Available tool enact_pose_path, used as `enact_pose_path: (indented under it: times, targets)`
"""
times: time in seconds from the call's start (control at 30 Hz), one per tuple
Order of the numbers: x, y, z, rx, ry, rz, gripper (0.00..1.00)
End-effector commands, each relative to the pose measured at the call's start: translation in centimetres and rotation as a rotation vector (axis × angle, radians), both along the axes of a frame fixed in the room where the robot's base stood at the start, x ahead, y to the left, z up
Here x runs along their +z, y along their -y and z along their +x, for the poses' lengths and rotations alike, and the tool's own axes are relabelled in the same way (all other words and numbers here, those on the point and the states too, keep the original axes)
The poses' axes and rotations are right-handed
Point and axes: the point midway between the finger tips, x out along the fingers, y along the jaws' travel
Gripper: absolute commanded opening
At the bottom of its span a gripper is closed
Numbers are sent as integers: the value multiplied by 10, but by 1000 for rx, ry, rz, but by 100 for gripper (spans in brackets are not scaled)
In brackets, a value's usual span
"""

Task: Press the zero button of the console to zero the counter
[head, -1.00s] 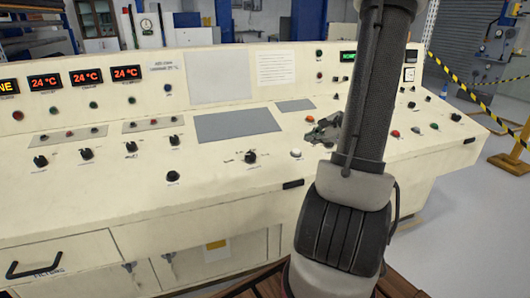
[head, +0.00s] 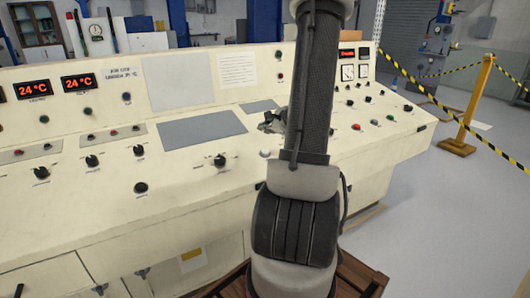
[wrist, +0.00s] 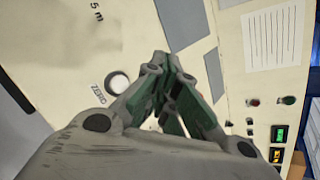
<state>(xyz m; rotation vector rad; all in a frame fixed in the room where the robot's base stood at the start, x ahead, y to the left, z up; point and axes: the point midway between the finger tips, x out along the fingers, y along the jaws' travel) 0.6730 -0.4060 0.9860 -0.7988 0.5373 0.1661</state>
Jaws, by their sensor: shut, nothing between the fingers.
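The console (head: 75,205) is a long cream desk with a sloped top. Its zero button is a round white button (wrist: 118,82) beside the printed word ZERO in the wrist view. In the head view the white button (head: 265,153) is on the sloped top, left of my arm. My gripper (wrist: 163,62) is shut and empty, its fingertips together beside the button and apart from it in the picture. In the head view my gripper (head: 271,122) appears just beyond the button.
A black knob (head: 220,160) stands left of the white button. A striped barrier on a yellow post (head: 470,105) stands at right. The floor (head: 430,220) between is clear.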

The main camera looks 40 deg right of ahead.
Motion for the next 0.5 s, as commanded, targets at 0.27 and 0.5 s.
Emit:
enact_pose_path:
  times: [0.27, 0.5]
  targets:
    - [-40, 2, 9, 0, -1, 3, 0]
    - [-62, 3, 14, 0, -1, 1, 0]
